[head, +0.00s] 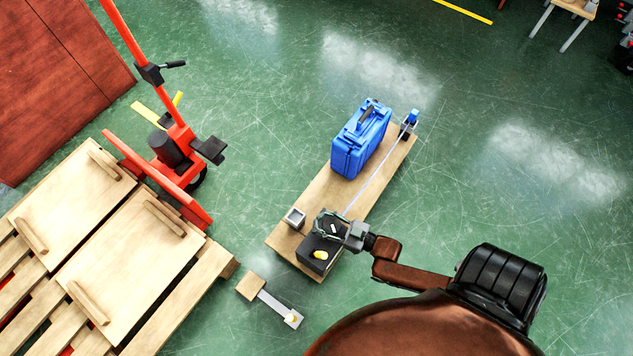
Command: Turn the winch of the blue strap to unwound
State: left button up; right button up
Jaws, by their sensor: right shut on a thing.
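A blue case (347,155) stands on a long wooden board (325,195). A blue fitting (410,119) is at the board's far right end. A thin pale strap (374,178) runs from it past the case's right side to the near end. There, a black box (313,248) carries a yellow knob (320,254). My right gripper (332,225) is over the back of this box, shut on a small part there. Its fingers hide most of that part, and I cannot tell its exact shape or turn. My left gripper is not in view.
A small grey open box (294,218) stands on the board left of the black box. A wooden block with a metal strip (251,286) is near the front. An orange pallet jack (178,150) and wooden pallets (190,290) are at left.

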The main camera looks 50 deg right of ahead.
jog(key=shift+s+f+n+g+y, duration=0.2)
jog(key=shift+s+n+g+y, duration=0.15)
jog(key=shift+y, duration=0.25)
jog(key=shift+c, duration=0.5)
